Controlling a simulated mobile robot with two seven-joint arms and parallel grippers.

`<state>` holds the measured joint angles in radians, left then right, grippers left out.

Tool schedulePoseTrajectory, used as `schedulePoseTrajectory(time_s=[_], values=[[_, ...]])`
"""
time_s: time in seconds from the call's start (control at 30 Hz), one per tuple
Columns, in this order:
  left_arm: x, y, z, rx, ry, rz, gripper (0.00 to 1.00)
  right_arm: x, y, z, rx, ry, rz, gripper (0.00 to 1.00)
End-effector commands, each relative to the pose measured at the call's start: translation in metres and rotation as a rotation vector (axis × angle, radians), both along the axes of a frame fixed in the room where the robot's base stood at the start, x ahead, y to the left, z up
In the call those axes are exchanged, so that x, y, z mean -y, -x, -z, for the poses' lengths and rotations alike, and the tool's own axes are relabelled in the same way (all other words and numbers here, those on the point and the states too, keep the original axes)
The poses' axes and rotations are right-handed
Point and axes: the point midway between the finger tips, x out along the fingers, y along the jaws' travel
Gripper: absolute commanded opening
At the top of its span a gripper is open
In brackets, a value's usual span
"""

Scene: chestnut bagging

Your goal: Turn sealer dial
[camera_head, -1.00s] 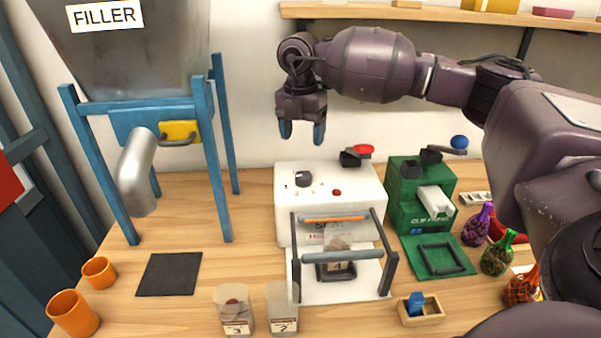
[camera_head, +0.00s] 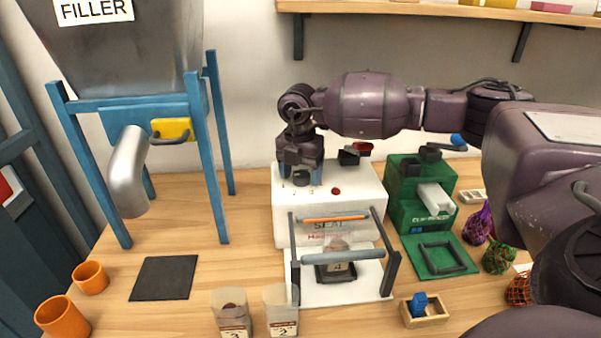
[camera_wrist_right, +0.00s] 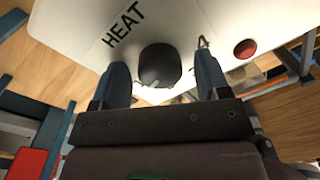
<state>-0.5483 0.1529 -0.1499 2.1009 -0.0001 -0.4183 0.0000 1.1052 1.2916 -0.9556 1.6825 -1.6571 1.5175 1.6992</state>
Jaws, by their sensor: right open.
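The white sealer (camera_head: 335,232) stands in the middle of the table with its sealing bar at the front and a bag under it. Its black dial (camera_head: 301,178) is on the top face. My right gripper (camera_head: 301,180) points down over the dial. In the right wrist view the dial (camera_wrist_right: 160,65) sits between the two open blue fingers (camera_wrist_right: 162,82), with a gap on each side. The word HEAT is printed beside the dial, and a red button (camera_wrist_right: 246,49) is to its right. My left gripper is not in view.
The filler (camera_head: 125,55) stands at the left, with a dark mat (camera_head: 164,278) before it. Two filled bags (camera_head: 232,315) are at the front. A green machine (camera_head: 421,190) and net bags (camera_head: 498,257) are at the right. A shelf (camera_head: 440,10) runs above my arm.

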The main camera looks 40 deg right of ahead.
Motion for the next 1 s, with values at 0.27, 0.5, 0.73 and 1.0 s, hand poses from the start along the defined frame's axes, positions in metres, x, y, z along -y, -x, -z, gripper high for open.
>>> schedulePoseTrajectory(time_s=[0.27,0.5,0.73,1.0], values=[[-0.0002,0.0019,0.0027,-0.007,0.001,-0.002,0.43,-0.0001,0.0,-0.0002,0.0,0.0,0.0,0.49],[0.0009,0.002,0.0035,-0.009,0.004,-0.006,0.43,-0.0001,0.0,-0.0002,0.0,-0.001,0.0,0.2],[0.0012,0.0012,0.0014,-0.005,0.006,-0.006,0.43,0.0,0.0001,-0.0009,0.0,0.0,-0.029,0.2],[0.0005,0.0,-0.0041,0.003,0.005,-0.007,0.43,-0.0004,0.0003,-0.0021,0.0,0.0,-0.177,0.2]])
